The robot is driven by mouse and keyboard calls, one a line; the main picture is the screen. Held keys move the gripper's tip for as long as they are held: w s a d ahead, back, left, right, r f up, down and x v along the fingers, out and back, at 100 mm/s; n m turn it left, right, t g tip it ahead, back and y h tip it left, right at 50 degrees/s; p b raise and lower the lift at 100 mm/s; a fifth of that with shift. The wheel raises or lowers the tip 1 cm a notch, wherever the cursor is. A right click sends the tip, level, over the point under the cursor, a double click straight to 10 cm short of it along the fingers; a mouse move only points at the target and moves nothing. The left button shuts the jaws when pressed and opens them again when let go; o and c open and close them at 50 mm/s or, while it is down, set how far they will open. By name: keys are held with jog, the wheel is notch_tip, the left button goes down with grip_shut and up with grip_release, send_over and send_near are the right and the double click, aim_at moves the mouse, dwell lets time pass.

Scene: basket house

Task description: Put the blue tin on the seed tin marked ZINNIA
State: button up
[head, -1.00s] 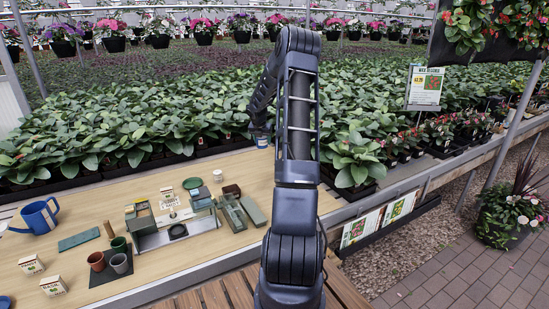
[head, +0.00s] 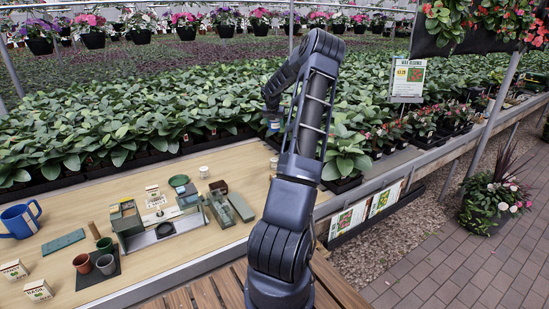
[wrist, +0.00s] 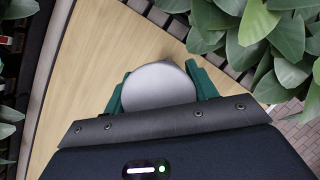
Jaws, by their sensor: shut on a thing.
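My gripper (wrist: 157,82) is shut on the blue tin (wrist: 158,86), with a green finger on either side. The wrist view shows only its round pale grey top. In the head view the blue tin (head: 273,127) is a small blue-and-white shape under my gripper (head: 271,115), raised over the back right part of the bench. Small pale seed containers stand on the bench: one at the back (head: 153,192) and two at the front left (head: 14,270) (head: 38,290). Their lettering is too small to read surely, so I cannot tell which is marked ZINNIA.
The wooden bench (head: 75,215) holds a blue watering can (head: 20,220), several pots (head: 106,264), a metal tray (head: 165,236), green boxes (head: 222,208) and small white round items (head: 203,171) (head: 273,163). Leafy plants (head: 100,125) crowd its back edge. Bare wood shows around the right items.

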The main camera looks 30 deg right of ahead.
aim_at(275, 159)
notch_tip(275, 159, down, 18)
jog(key=shift+f, duration=0.15)
dwell(0.5)
jog(key=shift+f, duration=0.15)
jog(key=o, duration=1.1)
jog(key=shift+c, duration=0.2)
